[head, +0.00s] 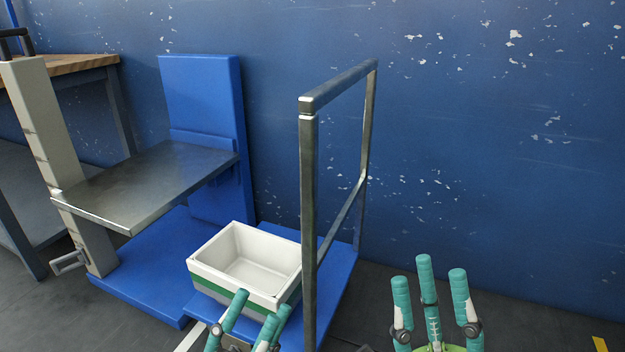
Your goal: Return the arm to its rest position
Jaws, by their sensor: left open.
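My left gripper (258,308), with teal fingers, is at the bottom edge of the head view, in front of the near side of a white bin with a green band (206,275). Its fingers are spread and nothing shows between them. Whether it touches the bin is unclear. My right gripper (430,285) is at the bottom right, its teal fingers pointing up and spread apart, with nothing between them. Most of both arms is out of view.
The bin looks empty and stands on a blue base (145,270). A metal frame (310,200) rises between my grippers. A steel shelf (150,180) is left, beside a beige post (35,110) and wooden-topped bench (75,66). Open floor lies right, before the blue wall.

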